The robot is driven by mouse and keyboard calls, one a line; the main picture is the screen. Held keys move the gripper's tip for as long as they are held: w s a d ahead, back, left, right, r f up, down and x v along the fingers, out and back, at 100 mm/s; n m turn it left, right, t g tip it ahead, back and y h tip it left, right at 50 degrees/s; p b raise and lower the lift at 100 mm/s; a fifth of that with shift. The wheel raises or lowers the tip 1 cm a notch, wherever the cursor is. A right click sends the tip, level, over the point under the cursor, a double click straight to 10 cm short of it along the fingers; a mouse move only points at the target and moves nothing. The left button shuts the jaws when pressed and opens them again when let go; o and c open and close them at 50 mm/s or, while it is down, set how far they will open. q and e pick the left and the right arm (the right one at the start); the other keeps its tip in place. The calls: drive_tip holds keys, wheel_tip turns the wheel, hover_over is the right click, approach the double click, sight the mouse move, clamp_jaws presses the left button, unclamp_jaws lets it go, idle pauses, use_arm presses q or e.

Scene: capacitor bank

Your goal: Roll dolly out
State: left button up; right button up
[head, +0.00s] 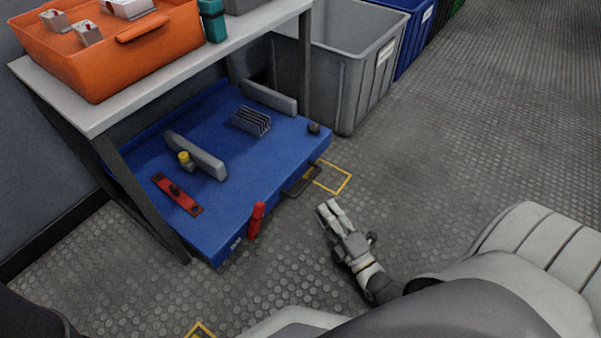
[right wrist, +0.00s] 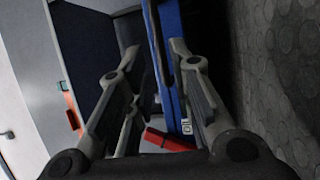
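The dolly is a low blue platform (head: 240,185) on the floor under a workbench. A dark pull handle (head: 303,181) sticks out from its front edge, near the right corner. An upright red piece (head: 256,220) stands at the same edge. My right gripper (head: 328,206) is in front of the handle, a little apart from it and empty. In the right wrist view the fingers (right wrist: 155,90) are spread, with the dolly's blue edge (right wrist: 170,50) and the red piece (right wrist: 165,141) beyond and between them. My left gripper is not in view.
The dolly carries grey blocks (head: 196,155), a finned part (head: 251,120) and a red bar (head: 177,193). The workbench (head: 95,115) with an orange tray (head: 120,60) stands over it. A grey bin (head: 345,85) is behind right. Yellow floor marks (head: 343,186) lie before the dolly; floor rightward is clear.

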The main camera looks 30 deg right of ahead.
sight(308, 181)
drive_tip(key=w+b, duration=0.2)
drive_tip(key=w, duration=0.1)
drive_tip(key=w+r+b, duration=0.1)
drive_tip(key=w, duration=0.3)
drive_tip(key=w+r+b, duration=0.1)
drive_tip(key=w+b, duration=0.1)
drive_tip(key=w, duration=0.1)
drive_tip(key=shift+w+b, duration=0.2)
drive_tip(key=shift+b, duration=0.15)
drive_tip(key=shift+c, duration=0.5)
clamp_jaws()
